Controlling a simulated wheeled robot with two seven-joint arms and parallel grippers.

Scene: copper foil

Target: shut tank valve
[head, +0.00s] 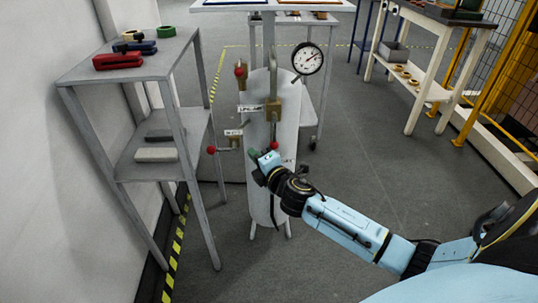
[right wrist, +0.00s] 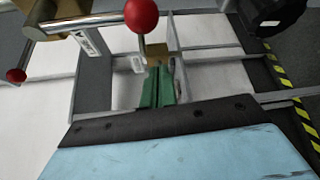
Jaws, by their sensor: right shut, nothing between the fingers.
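The white tank (head: 262,200) stands upright in the middle of the head view. Brass valves with red-knobbed levers are on its pipes: one knob (head: 240,72) is high on the left, another (head: 211,150) sits lower left, and a third (head: 273,146) is in front of the tank. My right gripper (head: 253,154) is shut and empty at the tank's front, close to the third knob. In the right wrist view its green fingers (right wrist: 158,86) are together. A red ball knob (right wrist: 141,15) appears just beyond them, and another (right wrist: 16,75) is at the left. My left gripper is out of view.
A pressure gauge (head: 307,59) is at the tank's upper right. A grey shelf (head: 150,68) with clamps and rolls stands left. A cream bench (head: 440,22) and yellow fence (head: 490,80) are at the right. Grey floor (head: 390,150) is open between.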

